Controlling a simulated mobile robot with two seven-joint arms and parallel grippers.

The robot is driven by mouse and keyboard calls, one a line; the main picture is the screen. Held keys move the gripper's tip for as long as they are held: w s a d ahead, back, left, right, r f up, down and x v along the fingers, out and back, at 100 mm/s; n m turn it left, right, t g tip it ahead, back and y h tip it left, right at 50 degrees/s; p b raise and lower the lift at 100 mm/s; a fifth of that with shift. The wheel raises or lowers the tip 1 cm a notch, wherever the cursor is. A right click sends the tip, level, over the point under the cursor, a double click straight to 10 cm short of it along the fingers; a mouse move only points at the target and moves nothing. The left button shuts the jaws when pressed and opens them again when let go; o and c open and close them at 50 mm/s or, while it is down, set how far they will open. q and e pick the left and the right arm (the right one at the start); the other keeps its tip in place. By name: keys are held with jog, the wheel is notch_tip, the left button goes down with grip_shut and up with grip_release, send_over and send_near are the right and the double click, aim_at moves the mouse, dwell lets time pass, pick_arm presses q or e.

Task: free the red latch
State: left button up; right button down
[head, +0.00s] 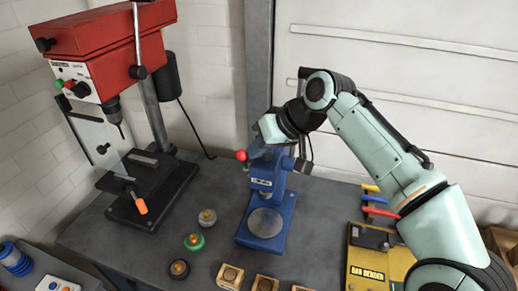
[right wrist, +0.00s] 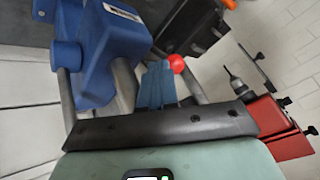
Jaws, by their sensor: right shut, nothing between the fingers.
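In the head view, a blue press (head: 264,222) stands upright on the dark bench, with a red ball knob (head: 241,155) at the upper left of its head. This knob is the small red part at my right gripper; I cannot make out any other latch shape. My right gripper (head: 258,148) is at the top of the press, partly hidden against its blue head. In the right wrist view, the shut fingers (right wrist: 157,84) point at the red ball (right wrist: 176,64), close to their tips. Whether they touch it is unclear. My left gripper is out of view.
A red drill press (head: 110,50) stands at the left. Several small round knobs (head: 194,242) and wooden blocks (head: 230,276) lie in front of the blue press. A yellow bar bender (head: 368,262) is at the right. The garage door is close behind.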

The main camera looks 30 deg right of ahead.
pick_arm(q)
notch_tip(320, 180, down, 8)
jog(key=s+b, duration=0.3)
jog(key=b, duration=0.5)
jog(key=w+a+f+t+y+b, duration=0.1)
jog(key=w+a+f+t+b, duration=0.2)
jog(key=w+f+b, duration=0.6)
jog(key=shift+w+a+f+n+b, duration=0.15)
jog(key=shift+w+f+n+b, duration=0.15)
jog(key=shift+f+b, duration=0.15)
pick_arm(e)
jog(key=s+a+f+n+t+h, duration=0.4)
jog(key=a+f+t+h, duration=0.1)
jog(key=t+h, duration=0.1)
jog(key=shift+f+t, duration=0.3)
jog(key=shift+t, duration=0.2)
jog(key=shift+d, duration=0.1)
pick_arm(q)
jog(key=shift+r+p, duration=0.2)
jog(key=shift+p, duration=0.1)
pick_arm(e)
jog(key=shift+w+d+r, duration=0.1)
jog(key=shift+w+d, duration=0.3)
jog(key=shift+d, duration=0.1)
